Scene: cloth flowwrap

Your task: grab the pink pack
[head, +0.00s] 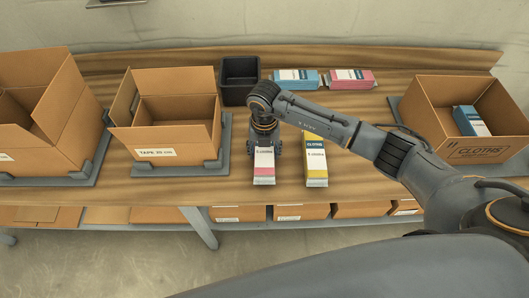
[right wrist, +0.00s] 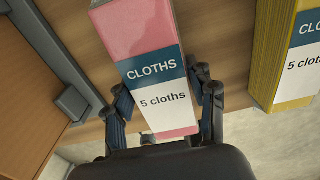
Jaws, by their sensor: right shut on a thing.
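A pink pack with a white and dark label (head: 264,167) is at the table's front edge, under my right gripper (head: 265,141). In the right wrist view the pink pack (right wrist: 140,32) lies between the two fingers of my right gripper (right wrist: 166,104), which is shut on it. The gripper hides part of the pack in the head view. I cannot tell whether the pack still touches the table. A second pink pack (head: 350,79) lies at the back of the table. My left gripper is not in view.
A yellow pack (head: 315,166) is close by on the right. A blue pack (head: 296,79) and a black bin (head: 240,78) are at the back. A cloths box (head: 479,150) holding a blue pack is at right; open cartons, including a tape box (head: 178,135), are at left.

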